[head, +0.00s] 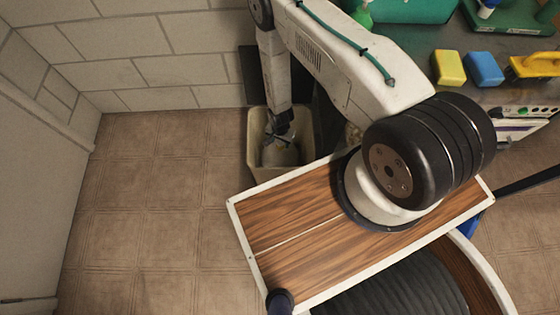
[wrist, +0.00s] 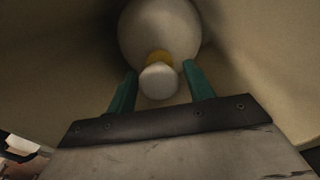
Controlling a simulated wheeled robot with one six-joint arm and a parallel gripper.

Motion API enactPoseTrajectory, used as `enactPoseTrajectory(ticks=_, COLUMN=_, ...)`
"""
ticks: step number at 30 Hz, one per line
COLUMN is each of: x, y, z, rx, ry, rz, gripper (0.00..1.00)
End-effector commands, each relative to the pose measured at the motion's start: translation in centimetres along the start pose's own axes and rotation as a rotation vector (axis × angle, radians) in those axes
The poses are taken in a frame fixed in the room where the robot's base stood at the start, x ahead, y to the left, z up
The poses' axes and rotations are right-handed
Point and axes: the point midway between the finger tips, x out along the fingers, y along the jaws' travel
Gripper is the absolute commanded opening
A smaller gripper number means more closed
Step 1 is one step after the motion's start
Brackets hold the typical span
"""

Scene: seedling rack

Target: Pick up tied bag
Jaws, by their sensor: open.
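The tied bag (wrist: 158,30) is a pale rounded bundle with a yellow tie (wrist: 159,58) and a whitish knot (wrist: 159,82) at its top. It sits inside a cream bin (head: 252,140), and in the head view the bag (head: 280,154) shows low in it. My gripper (wrist: 160,78) reaches down into the bin. Its two green fingers are open, one on each side of the knot, and a gap shows between them and the knot. In the head view my gripper (head: 278,128) partly hides the bag.
The bin walls (wrist: 45,70) rise close around my gripper. A white block wall (head: 140,60) stands behind the bin. Tiled floor (head: 140,200) is clear at the left. A counter at the right holds a yellow sponge (head: 448,67) and a blue sponge (head: 484,68).

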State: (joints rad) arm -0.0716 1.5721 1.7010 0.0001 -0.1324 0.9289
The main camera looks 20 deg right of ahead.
Motion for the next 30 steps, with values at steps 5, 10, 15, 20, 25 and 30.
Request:
enactPoseTrajectory(ticks=5, x=2.8, y=0.2, z=0.0, rx=0.0, ry=-0.001, rz=0.002, gripper=0.52)
enactPoseTrajectory(ticks=10, x=3.6, y=0.2, z=-0.1, rx=0.0, ry=0.0, rz=0.001, gripper=0.52)
enactPoseTrajectory(ticks=15, x=3.6, y=0.1, z=-0.1, rx=0.0, ry=0.0, rz=0.001, gripper=0.52)
enactPoseTrajectory(ticks=20, x=3.6, y=0.1, z=-0.1, rx=-0.001, ry=0.0, rz=0.001, gripper=0.08)
enactPoseTrajectory(ticks=25, x=3.6, y=0.1, z=-0.1, rx=-0.001, ry=0.0, rz=0.001, gripper=0.0)
enactPoseTrajectory(ticks=30, x=3.6, y=0.2, z=-0.1, rx=-0.001, ry=0.0, rz=0.001, gripper=0.0)
